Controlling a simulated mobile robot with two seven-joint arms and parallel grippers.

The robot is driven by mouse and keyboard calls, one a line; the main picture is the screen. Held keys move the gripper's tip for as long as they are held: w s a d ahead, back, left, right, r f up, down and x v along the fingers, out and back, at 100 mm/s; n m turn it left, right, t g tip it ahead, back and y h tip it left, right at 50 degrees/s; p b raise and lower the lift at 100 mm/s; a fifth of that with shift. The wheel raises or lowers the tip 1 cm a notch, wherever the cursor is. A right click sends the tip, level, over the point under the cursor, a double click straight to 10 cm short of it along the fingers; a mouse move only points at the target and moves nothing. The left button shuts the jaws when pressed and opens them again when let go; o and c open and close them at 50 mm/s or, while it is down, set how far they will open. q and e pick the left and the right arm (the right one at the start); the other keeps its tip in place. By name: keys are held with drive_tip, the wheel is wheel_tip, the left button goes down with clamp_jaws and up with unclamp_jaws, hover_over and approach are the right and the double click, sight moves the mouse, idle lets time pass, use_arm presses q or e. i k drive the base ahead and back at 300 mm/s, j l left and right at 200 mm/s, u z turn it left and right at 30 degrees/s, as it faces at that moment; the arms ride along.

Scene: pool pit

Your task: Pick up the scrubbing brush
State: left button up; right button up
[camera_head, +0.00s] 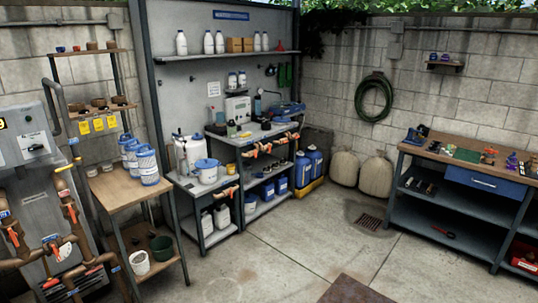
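I cannot make out a scrubbing brush for certain at this size. Small items that I cannot identify lie on the wooden-topped workbench (470,151) at the right, among them a blue object (413,136) at its left end. A dark, red-tipped tool (443,232) lies on that bench's bottom shelf. More small items stand on the grey bench (226,138) in the middle, below a wall shelf (223,56). Neither of my grippers shows in the head view.
A wooden table (118,190) with blue-white canisters stands at left, beside pipework (70,215). Two sacks (376,175) and blue jugs (304,168) stand by the back wall. A floor drain (368,221) and a brown mat (352,291) lie on otherwise open concrete.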

sight(243, 137)
drive_tip(key=i+z, duration=0.25)
drive_tip(key=i, duration=0.55)
drive_tip(key=i+j+z, duration=0.2)
drive_tip(key=i, duration=0.6)
drive_tip(key=i+l+u, duration=0.2)
drive_tip(key=i+u, duration=0.15)
drive_tip(key=i, duration=0.25)
drive_tip(key=i+l+u, duration=0.35)
drive_tip(key=i, duration=0.2)
drive_tip(key=i+l+u, duration=0.35)
drive_tip(key=i+l, duration=0.1)
drive_tip(key=i, duration=0.05)
